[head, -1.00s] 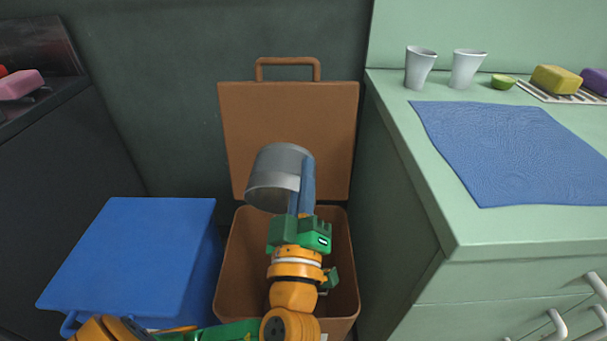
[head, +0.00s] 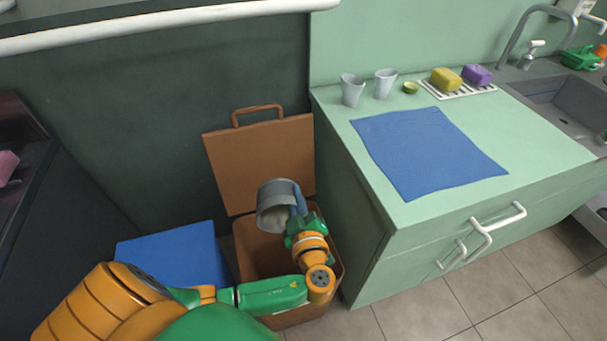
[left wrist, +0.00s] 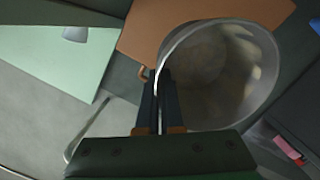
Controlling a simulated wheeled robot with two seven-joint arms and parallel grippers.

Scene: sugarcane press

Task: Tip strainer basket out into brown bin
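The strainer basket (head: 275,207) is a grey metal cylinder, lying tilted on its side over the brown bin (head: 245,258). The bin's lid (head: 262,160) stands open against the dark wall. My left gripper (head: 298,207) is shut on the basket's wall and holds it above the bin's mouth. In the left wrist view, the two dark fingers (left wrist: 160,103) pinch the rim of the basket (left wrist: 262,75). Its inside shows with pale brownish blotches; I cannot tell whether these are contents or reflections. My right gripper is not in view.
A blue bin (head: 175,255) with its lid down stands left of the brown bin. A green counter (head: 345,185) with a blue mat (head: 425,150), two grey cups (head: 352,89), a lime half and sponges stands close on the right. Tiled floor lies clear in front of it.

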